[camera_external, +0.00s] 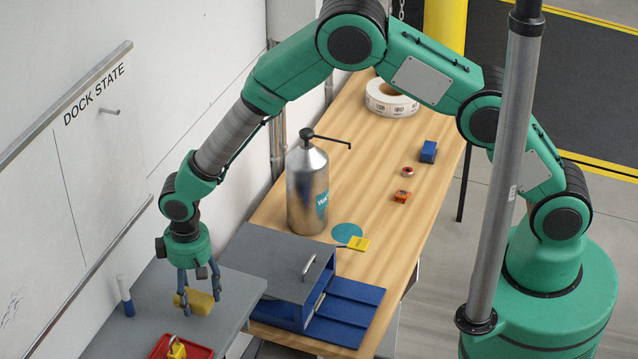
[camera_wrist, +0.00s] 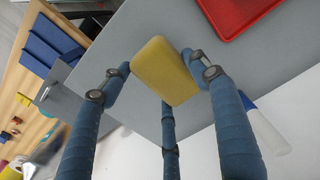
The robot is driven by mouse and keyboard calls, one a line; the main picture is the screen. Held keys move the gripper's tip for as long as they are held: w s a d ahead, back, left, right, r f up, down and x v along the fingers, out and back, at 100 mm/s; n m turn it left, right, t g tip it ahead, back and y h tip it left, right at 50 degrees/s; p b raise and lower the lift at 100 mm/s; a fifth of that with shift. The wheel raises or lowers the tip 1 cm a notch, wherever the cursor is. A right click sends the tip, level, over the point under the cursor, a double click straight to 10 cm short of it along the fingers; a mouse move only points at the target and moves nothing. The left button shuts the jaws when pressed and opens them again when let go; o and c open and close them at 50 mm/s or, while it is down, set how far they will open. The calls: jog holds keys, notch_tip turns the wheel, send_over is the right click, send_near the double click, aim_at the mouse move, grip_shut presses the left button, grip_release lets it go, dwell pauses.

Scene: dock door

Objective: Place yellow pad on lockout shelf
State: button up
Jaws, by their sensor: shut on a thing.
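The yellow pad (camera_external: 201,302) is between the fingers of my gripper (camera_external: 198,290), over the grey shelf (camera_external: 237,290) by the wall. In the wrist view the blue fingers are closed on the pad's sides (camera_wrist: 163,72), with the grey shelf surface (camera_wrist: 200,22) behind it. The pad is tilted there. Whether its underside touches the shelf I cannot tell.
A red tray (camera_external: 160,346) with a yellow padlock (camera_external: 176,349) is at the shelf's front. A white and blue marker (camera_external: 125,297) stands at the left. A grey-topped box with blue drawer (camera_external: 275,262), a metal bottle (camera_external: 307,188) and a tape roll (camera_external: 391,99) are on the wooden bench.

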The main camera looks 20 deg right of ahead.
aim_at(198, 303)
jog(key=shift+f+p, duration=0.4)
jog(key=shift+f, duration=1.35)
jog(key=shift+f, duration=0.2)
jog(key=o, duration=0.9)
jog(key=shift+o, duration=0.2)
jog(key=shift+r, duration=0.15)
notch_tip(198, 303, up, 12)
jog(key=shift+r+b, duration=0.1)
jog(key=shift+b, duration=0.75)
